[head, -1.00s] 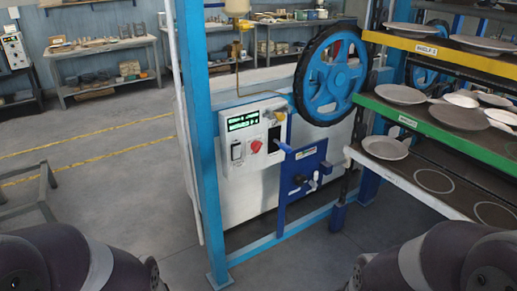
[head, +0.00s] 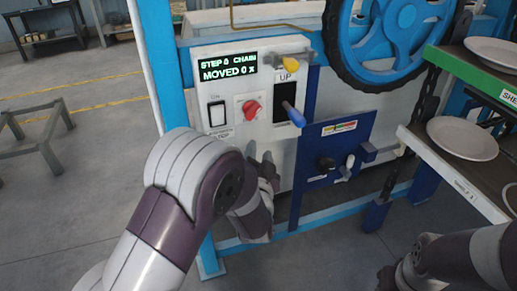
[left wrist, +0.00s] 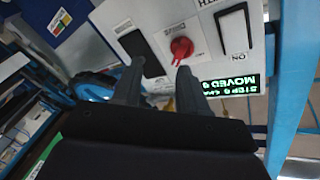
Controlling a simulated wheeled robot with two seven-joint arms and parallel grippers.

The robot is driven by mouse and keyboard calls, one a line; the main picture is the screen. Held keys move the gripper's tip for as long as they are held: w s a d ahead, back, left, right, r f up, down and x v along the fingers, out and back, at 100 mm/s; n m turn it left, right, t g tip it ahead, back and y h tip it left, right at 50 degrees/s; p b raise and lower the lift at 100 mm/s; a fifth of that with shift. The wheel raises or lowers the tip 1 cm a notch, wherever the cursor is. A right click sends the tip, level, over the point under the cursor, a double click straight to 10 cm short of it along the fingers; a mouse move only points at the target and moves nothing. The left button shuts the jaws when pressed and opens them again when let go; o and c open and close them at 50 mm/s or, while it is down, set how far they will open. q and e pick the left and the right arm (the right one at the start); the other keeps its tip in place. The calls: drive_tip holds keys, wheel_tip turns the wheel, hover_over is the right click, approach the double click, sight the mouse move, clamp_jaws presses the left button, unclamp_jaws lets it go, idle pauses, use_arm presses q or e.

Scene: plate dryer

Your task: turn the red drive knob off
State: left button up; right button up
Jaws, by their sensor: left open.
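The red drive knob (head: 251,108) sits on a white square plate on the control panel (head: 233,84), between a white rocker switch and a black slot. It also shows in the left wrist view (left wrist: 181,47), inverted there, beyond my fingertips. Its pointer mark is too small to read. My left gripper (head: 261,155) is below the knob in the head view, fingers pointing up toward the panel. In the left wrist view, the gripper (left wrist: 158,75) is open and empty, with a gap between its fingers and the knob. My right arm shows at the lower right; its gripper cannot be made out.
A blue-handled lever (head: 292,114) sticks out of the slot right of the knob. The white ON switch (head: 217,113) is left of it. A display (head: 228,67) reads STEP 0 CHAIN MOVED 0 x. A blue box (head: 333,150) and plate shelves (head: 462,170) stand right.

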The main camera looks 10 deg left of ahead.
sight(253, 116)
use_arm(q)
drive_tip(key=w+a+r+t+y, duration=0.1)
drive_tip(key=w, duration=0.2)
drive_tip(key=w+a+r+y+b, duration=0.1)
drive_tip(key=w, duration=0.2)
drive_tip(key=w+a+r+t, duration=0.1)
drive_tip(key=w+a, duration=0.1)
drive_tip(key=w, duration=0.2)
drive_tip(key=shift+r+m+t+y, duration=0.25)
drive_tip(key=shift+m+t+y, duration=0.05)
drive_tip(key=shift+y, duration=0.1)
clamp_jaws()
